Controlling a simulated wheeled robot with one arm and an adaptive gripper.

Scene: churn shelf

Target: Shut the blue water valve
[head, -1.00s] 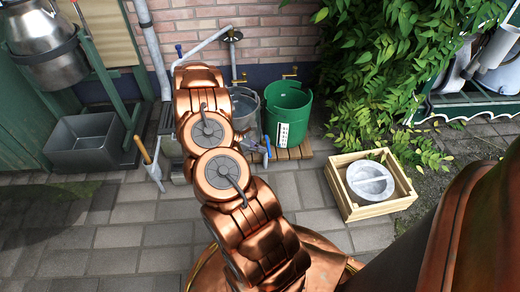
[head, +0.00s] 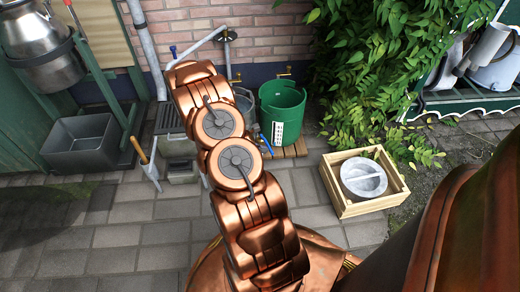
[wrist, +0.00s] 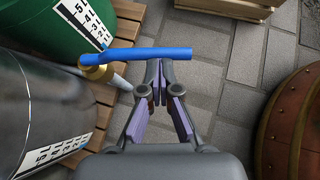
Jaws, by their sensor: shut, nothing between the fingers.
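The blue valve lever (wrist: 150,55) lies nearly level across the wrist view. Its left end joins a brass valve body (wrist: 97,71) close to the green tub. My gripper (wrist: 160,68) is shut and empty, with its fingertips right at the lever's near side. I cannot tell whether they touch it. In the head view the lever (head: 265,144) is a small blue bar in front of the green tub (head: 282,110). My arm hides my gripper in that view.
A wood-handled tool (head: 145,157) stands at left. Paving right of my gripper is clear.

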